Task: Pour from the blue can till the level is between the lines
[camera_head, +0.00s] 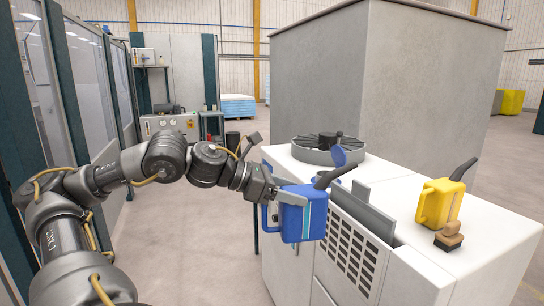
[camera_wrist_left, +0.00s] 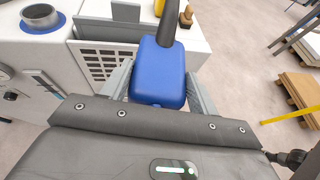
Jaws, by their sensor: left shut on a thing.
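The blue can (camera_head: 301,217) has a dark spout pointing up to the right. My left gripper (camera_head: 290,194) is shut on it and holds it at the front left of the white machine cabinet. In the left wrist view the blue can (camera_wrist_left: 158,75) sits between the two fingers of the gripper (camera_wrist_left: 158,90). The can looks roughly upright. A filler neck (camera_wrist_left: 43,18) with a blue collar is on the cabinet top, open; it is partly hidden behind the can's spout in the head view (camera_head: 325,180). No level lines can be made out. My right gripper is out of view.
A yellow can (camera_head: 440,203) and a wooden-handled brush (camera_head: 449,238) stand on the white cabinet (camera_head: 400,190) at the right. A grey upright plate and a vent grille (camera_head: 352,249) are beside the can.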

